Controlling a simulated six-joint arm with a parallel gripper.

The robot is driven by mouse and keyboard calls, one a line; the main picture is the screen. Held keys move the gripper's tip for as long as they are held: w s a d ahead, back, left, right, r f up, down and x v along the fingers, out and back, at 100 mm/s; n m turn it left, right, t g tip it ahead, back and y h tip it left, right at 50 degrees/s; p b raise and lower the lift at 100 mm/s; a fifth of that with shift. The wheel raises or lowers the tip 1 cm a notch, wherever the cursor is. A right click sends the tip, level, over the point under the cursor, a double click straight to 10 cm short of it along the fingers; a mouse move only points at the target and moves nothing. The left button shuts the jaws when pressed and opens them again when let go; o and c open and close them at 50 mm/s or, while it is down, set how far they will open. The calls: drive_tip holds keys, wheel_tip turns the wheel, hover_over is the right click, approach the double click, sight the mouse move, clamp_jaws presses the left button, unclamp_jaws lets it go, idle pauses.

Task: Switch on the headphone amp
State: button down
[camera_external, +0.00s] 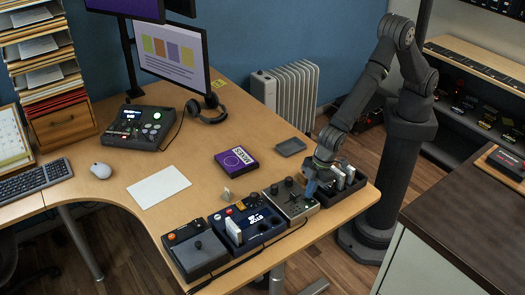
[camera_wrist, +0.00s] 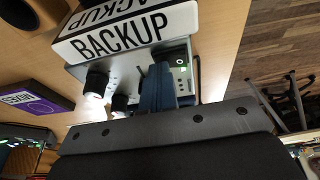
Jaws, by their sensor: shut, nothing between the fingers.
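A silver-grey box with dark knobs (camera_external: 291,205), which looks like the headphone amp, sits near the front edge of the desk. In the wrist view, its grey panel (camera_wrist: 126,82) shows two black knobs and, close to my fingertips, a small green light. My gripper (camera_external: 309,188) is over the right part of this box, pointing down. In the wrist view, my blue fingers (camera_wrist: 160,75) are shut together with nothing between them, at or just above the panel. They cover part of it, so I cannot make out the switch or tell whether I touch it.
Right of the box, a black tray (camera_external: 325,202) holds upright white-edged items labelled BACKUP (camera_wrist: 125,38). Left stand a dark blue box (camera_external: 262,233) and a grey box with a knob (camera_external: 196,254). A purple box (camera_external: 236,160) lies behind. The desk's front edge is close.

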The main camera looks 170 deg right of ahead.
drive_tip(key=shift+w+a+r, duration=0.1)
drive_tip(key=shift+w+a, duration=0.4)
drive_tip(key=shift+a, duration=0.05)
drive_tip(key=s+r, duration=0.3)
drive_tip(key=r, duration=1)
drive_tip(key=shift+s+a+r, duration=0.15)
drive_tip(key=shift+s+r, duration=0.05)
drive_tip(key=shift+s, duration=0.2)
hover_over(312, 199)
wheel_tip(312, 199, down, 10)
drive_tip(key=shift+s+r, duration=0.1)
drive_tip(key=shift+d+v, duration=0.1)
drive_tip(key=shift+v, duration=1)
drive_tip(key=shift+d+v, duration=0.15)
drive_tip(key=shift+v, duration=0.95)
